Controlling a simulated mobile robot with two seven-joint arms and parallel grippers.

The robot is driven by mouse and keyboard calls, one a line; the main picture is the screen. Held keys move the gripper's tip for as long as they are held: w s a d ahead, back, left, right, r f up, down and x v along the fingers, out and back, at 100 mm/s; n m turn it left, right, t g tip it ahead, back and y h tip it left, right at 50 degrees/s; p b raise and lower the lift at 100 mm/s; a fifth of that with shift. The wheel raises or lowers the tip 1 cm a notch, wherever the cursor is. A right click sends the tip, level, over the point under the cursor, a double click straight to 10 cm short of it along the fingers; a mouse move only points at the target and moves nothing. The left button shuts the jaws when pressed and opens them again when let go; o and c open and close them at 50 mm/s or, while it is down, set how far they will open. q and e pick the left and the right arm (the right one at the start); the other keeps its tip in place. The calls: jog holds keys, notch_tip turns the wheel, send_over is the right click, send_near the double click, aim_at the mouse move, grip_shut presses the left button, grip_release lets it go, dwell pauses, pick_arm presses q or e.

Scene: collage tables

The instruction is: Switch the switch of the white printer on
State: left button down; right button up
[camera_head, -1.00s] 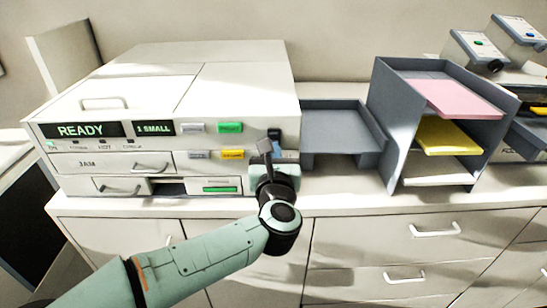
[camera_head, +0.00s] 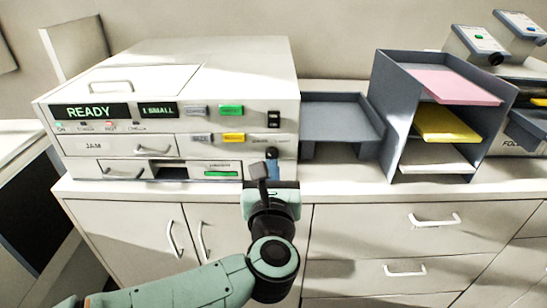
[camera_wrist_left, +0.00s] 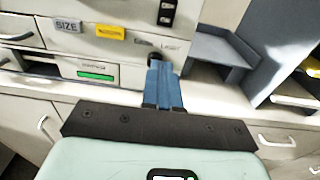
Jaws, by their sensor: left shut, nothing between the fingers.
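The white printer (camera_head: 200,75) stands on the counter, with a lit READY display (camera_head: 90,112) on its front. A small black switch (camera_head: 273,119) sits on the right of its front panel. It also shows at the top of the left wrist view (camera_wrist_left: 167,12). I cannot tell which way it is set. My left gripper (camera_head: 272,158) is below the switch, apart from it, in front of the lower right of the printer. Its blue fingers (camera_wrist_left: 160,80) are together and empty. A dark round part shows by the fingertips. My right gripper is out of view.
A grey output tray (camera_head: 340,120) adjoins the printer's right side. A grey paper rack (camera_head: 392,125) with pink, yellow and white sheets stands further right. White cabinets with drawers (camera_head: 420,245) are below the counter. The counter's front strip is mostly clear.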

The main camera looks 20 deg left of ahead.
pick_arm(q)
jog(key=shift+f+v, duration=0.2)
jog(key=shift+v, duration=1.25)
jog(key=shift+d, duration=0.1)
jog(key=w+d+f+m+g+h+p, duration=0.1)
jog(key=w+f+m+h+p, duration=0.15)
jog(key=f+m, duration=0.6)
jog(key=w+d+f+m+g+h+p, duration=0.15)
jog(key=w+f+m, duration=0.3)
jog(key=f, duration=0.75)
jog(key=s+a+f+m+g+p, duration=0.1)
jog(key=s+f+m+g, duration=0.15)
jog(key=f+m, duration=0.45)
jog(key=s+a+f+m+g+p, duration=0.1)
jog(key=s+f+m+g, duration=0.15)
jog(key=f, duration=0.85)
jog(key=s+f+m+g+h+p, duration=0.1)
jog(key=s+f+m+g, duration=0.2)
jog(key=s, duration=0.7)
jog(key=s+f+m+g+h+p, duration=0.1)
jog(key=s+f+m+g, duration=0.3)
jog(key=s+f, duration=0.4)
jog(key=s+f+m+g+h+p, duration=0.2)
jog(key=s+f+m, duration=0.3)
jog(key=s, duration=0.6)
jog(key=shift+s+f+m+g, duration=0.3)
jog(key=shift+f+m+g, duration=0.1)
jog(key=shift+g, duration=0.25)
